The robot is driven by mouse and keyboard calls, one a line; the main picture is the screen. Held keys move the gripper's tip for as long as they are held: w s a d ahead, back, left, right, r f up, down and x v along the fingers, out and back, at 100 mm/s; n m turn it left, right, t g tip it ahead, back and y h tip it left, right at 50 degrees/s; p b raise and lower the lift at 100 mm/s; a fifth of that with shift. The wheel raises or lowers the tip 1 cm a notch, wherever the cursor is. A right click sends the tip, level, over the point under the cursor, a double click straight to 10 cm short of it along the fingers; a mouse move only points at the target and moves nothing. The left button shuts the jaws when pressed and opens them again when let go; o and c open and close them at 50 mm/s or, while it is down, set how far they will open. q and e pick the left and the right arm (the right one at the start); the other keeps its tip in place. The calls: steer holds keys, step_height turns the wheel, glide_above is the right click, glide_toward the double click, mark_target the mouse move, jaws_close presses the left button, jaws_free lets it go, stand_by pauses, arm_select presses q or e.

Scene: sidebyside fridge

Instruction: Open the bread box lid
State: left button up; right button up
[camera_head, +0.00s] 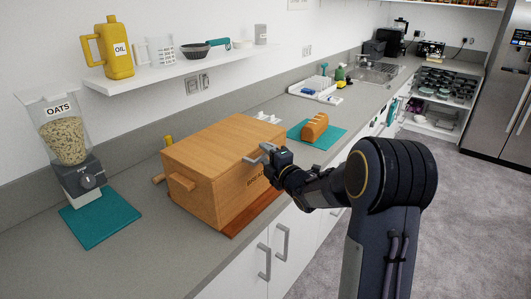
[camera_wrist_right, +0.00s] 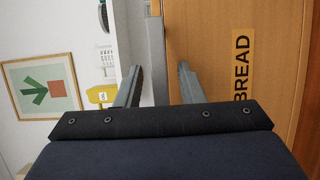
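The wooden bread box (camera_head: 205,193) stands on the counter with its lid (camera_head: 222,143) down. Its front, with the "BREAD" label (camera_wrist_right: 243,68), fills the right side of the right wrist view. A grey bar handle (camera_wrist_right: 156,60) sits at the lid's front edge. My right gripper (camera_head: 264,153) is at this handle. In the right wrist view its two fingers (camera_wrist_right: 160,82) are apart, one on each side of the handle, with gaps visible. The head view partly hides the fingertips. My left gripper is in neither view.
A wooden board (camera_head: 240,228) lies under the box. Bread (camera_head: 315,127) on a teal mat is behind to the right. An oats dispenser (camera_head: 65,142) stands left. A shelf (camera_head: 170,70) with a yellow oil jug (camera_head: 113,50) hangs above the counter.

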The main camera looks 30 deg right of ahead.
steer(key=shift+w, duration=0.1)
jaws_close()
steer(key=shift+r, duration=0.15)
